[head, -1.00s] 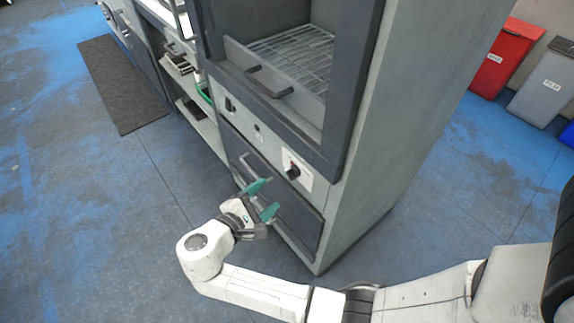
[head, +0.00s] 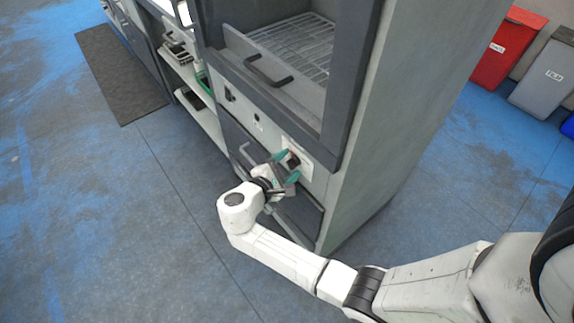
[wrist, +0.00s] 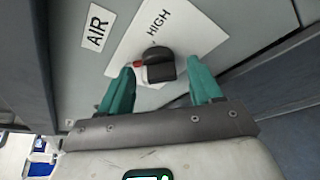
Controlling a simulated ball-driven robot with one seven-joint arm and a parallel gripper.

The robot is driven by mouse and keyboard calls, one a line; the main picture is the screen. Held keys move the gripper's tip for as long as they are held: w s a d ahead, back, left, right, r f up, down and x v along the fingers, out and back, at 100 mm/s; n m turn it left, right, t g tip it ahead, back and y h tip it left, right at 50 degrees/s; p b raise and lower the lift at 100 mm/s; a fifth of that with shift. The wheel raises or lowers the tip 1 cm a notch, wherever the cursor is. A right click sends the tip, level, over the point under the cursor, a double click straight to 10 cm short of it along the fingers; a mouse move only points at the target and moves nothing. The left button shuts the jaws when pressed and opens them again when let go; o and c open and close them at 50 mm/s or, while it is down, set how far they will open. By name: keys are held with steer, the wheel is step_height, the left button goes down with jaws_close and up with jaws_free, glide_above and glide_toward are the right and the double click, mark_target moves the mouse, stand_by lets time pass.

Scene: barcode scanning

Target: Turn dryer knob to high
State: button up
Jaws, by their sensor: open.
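The dryer knob (wrist: 158,68) is black with a red mark on its left side in the wrist view. It sits on a white plate (wrist: 185,35) printed HIGH, above the knob in that view. In the head view the knob (head: 293,158) is on the front panel of the grey cabinet, partly hidden by my gripper (head: 288,168). My gripper also shows in the wrist view (wrist: 160,82), open, with one teal finger on each side of the knob's lower part. Gaps show between fingers and knob; I cannot tell how deep the fingers reach.
An AIR label (wrist: 97,26) is on the panel beside the plate. Below the panel is a dark drawer with a handle (head: 246,152). Above is an open compartment with a wire rack (head: 300,45). Red (head: 505,48) and grey (head: 545,80) bins stand at the right.

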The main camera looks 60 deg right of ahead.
steer(key=shift+c, duration=0.2)
steer(key=c, duration=1)
steer(key=shift+f, duration=0.1)
steer(key=m+h+b, duration=0.2)
steer(key=m+b, duration=0.3)
steer(key=b, duration=0.4)
steer(key=m+h+b, duration=0.2)
steer(key=m+b, duration=0.4)
steer(key=b, duration=0.3)
steer(key=f+m+h+b, duration=0.1)
steer(key=m+h+b, duration=0.1)
steer(key=m+b, duration=0.4)
steer(key=shift+b, duration=2.1)
steer(key=shift+r, duration=0.15)
